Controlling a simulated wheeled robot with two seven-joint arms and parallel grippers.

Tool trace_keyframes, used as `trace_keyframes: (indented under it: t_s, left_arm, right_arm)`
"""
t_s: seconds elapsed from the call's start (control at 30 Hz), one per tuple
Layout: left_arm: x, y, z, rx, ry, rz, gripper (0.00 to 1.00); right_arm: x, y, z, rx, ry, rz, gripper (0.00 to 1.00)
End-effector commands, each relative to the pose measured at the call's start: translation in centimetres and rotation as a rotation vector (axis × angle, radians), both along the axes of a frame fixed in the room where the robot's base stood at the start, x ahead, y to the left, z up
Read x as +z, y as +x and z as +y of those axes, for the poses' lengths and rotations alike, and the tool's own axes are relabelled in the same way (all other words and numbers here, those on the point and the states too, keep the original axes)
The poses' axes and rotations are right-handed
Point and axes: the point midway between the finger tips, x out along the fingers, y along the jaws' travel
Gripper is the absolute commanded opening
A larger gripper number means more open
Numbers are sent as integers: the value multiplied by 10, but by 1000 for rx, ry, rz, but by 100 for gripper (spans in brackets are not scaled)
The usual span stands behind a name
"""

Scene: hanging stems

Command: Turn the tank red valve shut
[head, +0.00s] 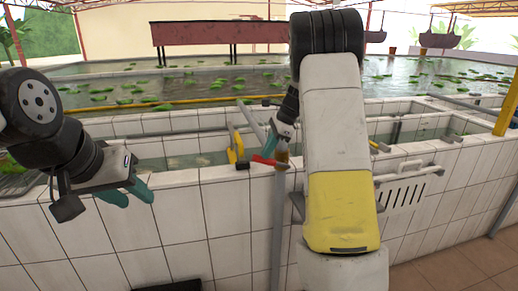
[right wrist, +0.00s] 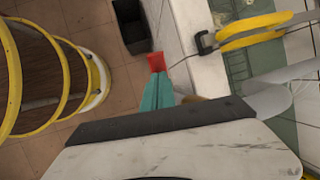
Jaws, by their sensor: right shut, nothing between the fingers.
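The red valve handle (head: 268,161) sits at the top of a grey vertical pipe (head: 278,215) in front of the white tiled tank wall. A brass-coloured valve body (head: 282,152) shows beside it. My right gripper (head: 272,145) is right above the handle, its teal fingers shut with nothing between them. In the right wrist view, the closed fingers (right wrist: 156,92) point at the red handle (right wrist: 156,62), with their tips at or very near its edge; contact is unclear. My left gripper (head: 127,197) hangs at the left before the tank wall, its teal fingers apart and empty.
A white railing (head: 410,175) is right of my right arm. Water with green leaves lies behind.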

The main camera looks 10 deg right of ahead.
Motion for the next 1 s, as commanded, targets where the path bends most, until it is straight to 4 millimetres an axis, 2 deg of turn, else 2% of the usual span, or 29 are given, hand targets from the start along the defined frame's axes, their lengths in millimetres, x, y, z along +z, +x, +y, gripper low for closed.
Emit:
trace_keyframes:
  t_s: [0.2, 0.6, 1.0]
  left_arm:
    - [0, 0, 0, 0, 0, 0, 36]
    - [0, 0, 0, 0, 0, 0, 36]
    - [0, 0, 0, 0, 0, 0, 36]
  right_arm:
    - [-2, -1, 3, 2, -23, 2, 0]
    - [-32, -1, 25, 4, -323, -10, 0]
    - [-39, -1, 26, 0, -319, -9, 0]
